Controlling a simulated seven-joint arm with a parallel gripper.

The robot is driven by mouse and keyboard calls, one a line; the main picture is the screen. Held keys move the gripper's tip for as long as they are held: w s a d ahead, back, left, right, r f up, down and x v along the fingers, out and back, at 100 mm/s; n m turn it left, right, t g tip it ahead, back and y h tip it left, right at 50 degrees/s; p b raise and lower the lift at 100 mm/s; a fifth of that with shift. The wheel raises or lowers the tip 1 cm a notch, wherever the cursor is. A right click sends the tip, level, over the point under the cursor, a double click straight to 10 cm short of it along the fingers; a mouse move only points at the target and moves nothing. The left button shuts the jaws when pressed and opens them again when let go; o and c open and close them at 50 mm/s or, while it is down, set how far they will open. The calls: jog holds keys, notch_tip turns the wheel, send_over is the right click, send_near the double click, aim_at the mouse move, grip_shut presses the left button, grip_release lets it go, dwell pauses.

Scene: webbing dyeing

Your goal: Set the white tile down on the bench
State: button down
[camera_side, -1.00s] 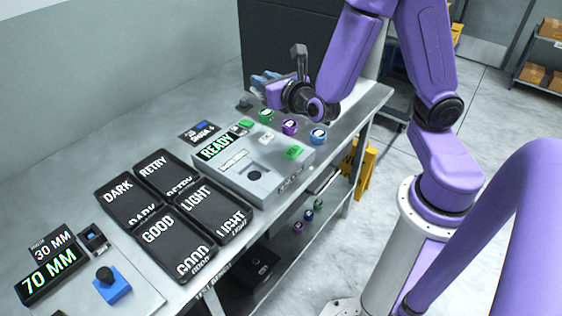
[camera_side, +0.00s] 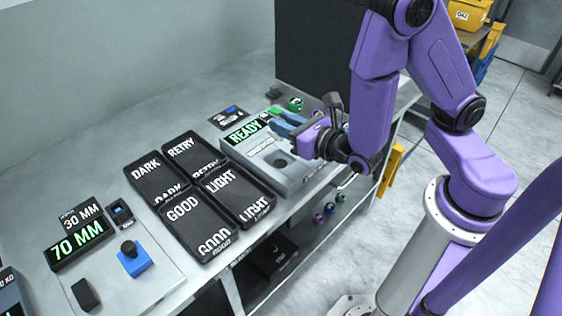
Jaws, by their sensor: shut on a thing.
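My gripper (camera_side: 284,121) reaches in from the right, low over the grey READY box (camera_side: 301,183) on the bench (camera_side: 100,150). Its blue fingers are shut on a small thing. I take this for the white tile, but the fingers and the viewing angle hide it and I cannot make out its outline. I cannot tell whether it touches the box beneath.
Black trays marked DARK (camera_side: 145,166), RETRY (camera_side: 182,146), GOOD (camera_side: 185,214) and LIGHT (camera_side: 220,182) stand left of the box. A 70 MM display (camera_side: 78,245) and a blue block (camera_side: 135,262) are at front left. The back left bench is clear.

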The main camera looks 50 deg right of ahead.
aim_at(285, 167)
jog(key=shift+f, duration=4.75)
jog(key=shift+f, duration=0.2)
jog(key=c, duration=0.9)
grip_release()
jog(key=shift+c, duration=0.2)
